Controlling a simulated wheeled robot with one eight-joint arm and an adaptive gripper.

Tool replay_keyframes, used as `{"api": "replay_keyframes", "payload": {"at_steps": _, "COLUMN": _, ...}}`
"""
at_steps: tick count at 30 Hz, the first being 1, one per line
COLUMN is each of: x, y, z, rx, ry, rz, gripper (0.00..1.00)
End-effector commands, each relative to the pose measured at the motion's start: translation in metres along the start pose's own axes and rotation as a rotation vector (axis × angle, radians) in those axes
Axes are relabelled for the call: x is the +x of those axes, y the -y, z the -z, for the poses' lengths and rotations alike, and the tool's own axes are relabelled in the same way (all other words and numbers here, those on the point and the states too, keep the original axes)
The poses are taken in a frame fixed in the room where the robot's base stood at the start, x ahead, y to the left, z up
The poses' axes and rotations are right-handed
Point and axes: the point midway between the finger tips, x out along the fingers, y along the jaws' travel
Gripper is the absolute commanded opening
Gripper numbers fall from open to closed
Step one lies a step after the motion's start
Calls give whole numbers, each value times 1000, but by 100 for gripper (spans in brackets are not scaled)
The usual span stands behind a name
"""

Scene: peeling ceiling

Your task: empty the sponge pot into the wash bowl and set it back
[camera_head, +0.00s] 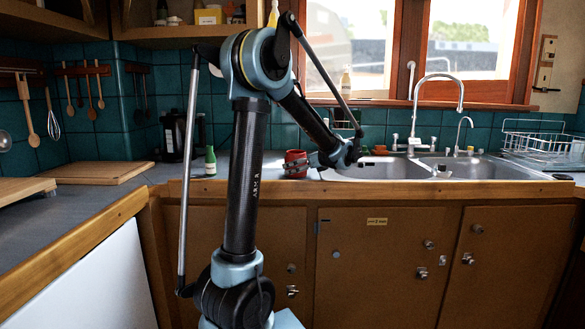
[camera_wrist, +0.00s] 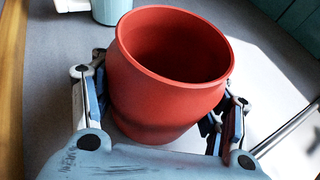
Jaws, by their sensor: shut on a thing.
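The red pot (camera_head: 294,160) is upright at the counter, just left of the sink. In the wrist view the red pot (camera_wrist: 150,95) fills the middle, its mouth facing the camera; the part of its inside that shows looks empty. My gripper (camera_wrist: 158,108) has a finger on each side of the pot and is shut on it. The wash bowl is the left basin of the steel sink (camera_head: 345,174), right of the pot. Small green and orange pieces (camera_head: 380,150) show at that basin; I cannot tell exactly how they lie.
A wooden board (camera_head: 97,172) lies on the counter's left. The tall tap (camera_head: 460,92) rises behind the sink, and a wire rack (camera_head: 543,140) stands at the right. The counter near the bottle has free room.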

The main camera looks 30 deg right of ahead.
Motion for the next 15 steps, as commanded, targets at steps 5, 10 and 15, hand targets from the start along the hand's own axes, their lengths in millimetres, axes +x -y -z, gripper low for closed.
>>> {"api": "replay_keyframes", "payload": {"at_steps": 5, "x": 0, "y": 0, "z": 0, "rx": 0, "ry": 0, "rz": 0, "gripper": 73}}
{"api": "replay_keyframes", "payload": {"at_steps": 10, "x": 0, "y": 0, "z": 0, "rx": 0, "ry": 0, "rz": 0, "gripper": 92}}
{"api": "replay_keyframes", "payload": {"at_steps": 15, "x": 0, "y": 0, "z": 0, "rx": 0, "ry": 0, "rz": 0, "gripper": 92}}
